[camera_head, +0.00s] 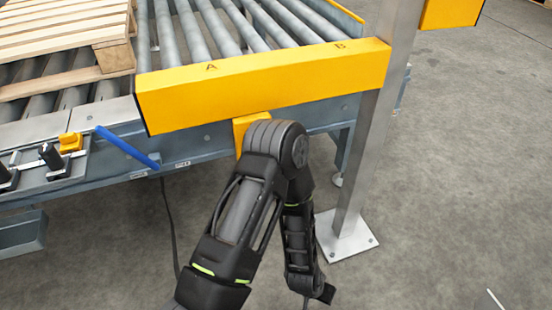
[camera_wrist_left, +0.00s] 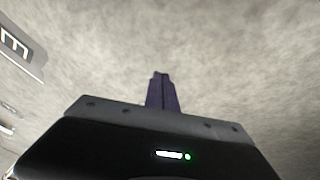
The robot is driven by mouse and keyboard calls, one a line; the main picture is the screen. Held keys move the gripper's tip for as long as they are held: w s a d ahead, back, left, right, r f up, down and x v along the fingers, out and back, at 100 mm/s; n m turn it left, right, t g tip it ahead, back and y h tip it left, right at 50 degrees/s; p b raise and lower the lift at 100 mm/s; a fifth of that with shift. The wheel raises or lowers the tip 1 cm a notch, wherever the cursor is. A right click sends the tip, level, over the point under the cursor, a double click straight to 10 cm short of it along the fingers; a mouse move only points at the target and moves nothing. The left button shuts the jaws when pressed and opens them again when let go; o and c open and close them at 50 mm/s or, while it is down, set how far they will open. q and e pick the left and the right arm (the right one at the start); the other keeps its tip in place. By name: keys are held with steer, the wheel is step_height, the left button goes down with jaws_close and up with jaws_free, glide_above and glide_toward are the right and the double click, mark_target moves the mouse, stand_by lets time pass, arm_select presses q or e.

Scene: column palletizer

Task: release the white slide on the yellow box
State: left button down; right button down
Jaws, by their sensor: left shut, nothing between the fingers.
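The long yellow box (camera_head: 265,82), marked A and B, lies across the end of the roller conveyor in the head view. A smaller yellow piece (camera_head: 240,130) shows below it, partly hidden by my arm. I cannot make out a white slide in either view. My left gripper (camera_wrist_left: 160,78) shows in the left wrist view with its dark fingers together and empty, over bare grey floor. In the head view a dark arm of mine bends in front of the yellow box's lower edge and hangs down; its fingertips cannot be made out. My right gripper is not seen.
A grey post (camera_head: 372,150) on a bolted floor plate (camera_head: 345,237) stands right of the arm. A wooden pallet (camera_head: 65,35) sits on the rollers (camera_head: 215,30). Open floor lies at right.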

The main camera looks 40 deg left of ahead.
arm_select(q)
steer(key=w+a+r+m+t+y+p, duration=0.1)
steer(key=w+a+r+m+t+y, duration=0.2)
steer(key=w+a, duration=0.4)
steer(key=w+a+r+m+t+y+p, duration=0.1)
steer(key=w+a+r+y+p, duration=0.1)
steer(key=w+a+r+y, duration=0.35)
steer(key=w+a+r+y+p, duration=0.1)
steer(key=w+a+r+y, duration=0.1)
steer(key=r+y, duration=0.2)
steer(key=w+a+r+m+g+y+p, duration=0.1)
steer(key=r+y, duration=0.4)
steer(key=r, duration=0.6)
steer(key=w+a, duration=0.1)
steer(key=w, duration=0.1)
steer(key=shift+w+a+r+m, duration=0.15)
steer(key=shift+w+a+m, duration=0.15)
steer(key=shift+a, duration=0.1)
steer(key=shift+a+y, duration=0.1)
steer(key=shift+y, duration=0.15)
